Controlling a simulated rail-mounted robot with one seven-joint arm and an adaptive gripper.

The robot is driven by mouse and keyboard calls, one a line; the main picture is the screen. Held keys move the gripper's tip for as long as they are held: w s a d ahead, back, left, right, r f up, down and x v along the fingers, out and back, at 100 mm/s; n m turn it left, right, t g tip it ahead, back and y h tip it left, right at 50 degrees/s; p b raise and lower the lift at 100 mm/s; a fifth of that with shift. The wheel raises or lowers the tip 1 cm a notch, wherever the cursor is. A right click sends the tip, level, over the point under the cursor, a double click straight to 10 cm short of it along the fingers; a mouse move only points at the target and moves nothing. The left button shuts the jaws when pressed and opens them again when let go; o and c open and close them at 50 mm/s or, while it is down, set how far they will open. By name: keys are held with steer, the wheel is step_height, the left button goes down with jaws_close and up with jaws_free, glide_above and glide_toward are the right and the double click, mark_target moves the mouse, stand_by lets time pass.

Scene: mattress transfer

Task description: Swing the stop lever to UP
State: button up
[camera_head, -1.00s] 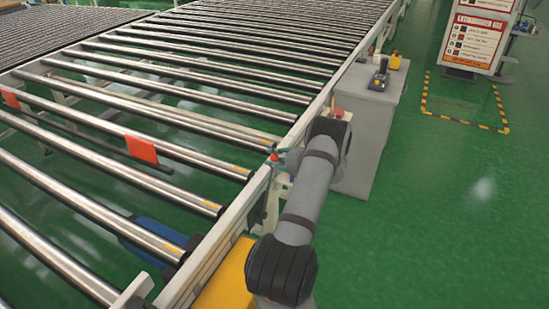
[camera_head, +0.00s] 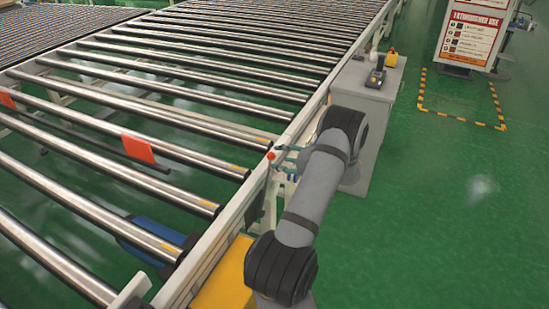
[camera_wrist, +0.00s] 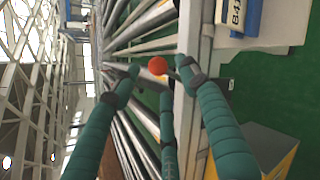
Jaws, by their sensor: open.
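The stop lever's red ball knob (camera_head: 271,156) stands at the right side rail of the roller conveyor in the head view. In the wrist view the red knob (camera_wrist: 157,66) appears between my green fingertips, near the middle. The lever's shaft is mostly hidden, and I cannot tell its angle or any UP mark. My gripper (camera_head: 284,158) is at the rail just right of the knob in the head view. In the wrist view my gripper (camera_wrist: 160,78) is open, its fingers spread on both sides of the knob. Contact with the knob cannot be told.
The conveyor rollers (camera_head: 175,120) fill the left, with an orange plate (camera_head: 138,148) on a dark bar. A grey cabinet (camera_head: 367,130) stands beside the rail beyond my arm. Green floor (camera_head: 440,220) is free at right. A yellow block (camera_head: 226,277) lies under the rail.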

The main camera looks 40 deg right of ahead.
mark_target(273, 157)
steer(key=v, duration=0.5)
steer(key=shift+s, duration=0.25)
steer(key=x, duration=1.1)
steer(key=shift+w+a, duration=0.1)
steer(key=shift+w, duration=0.3)
steer(key=shift+w+f, duration=0.15)
steer(key=shift+w, duration=0.05)
steer(key=shift+s+a+r, duration=0.25)
steer(key=shift+a+r, duration=0.1)
steer(key=shift+a, duration=0.1)
steer(key=shift+d+f, duration=0.15)
steer(key=shift+d, duration=0.05)
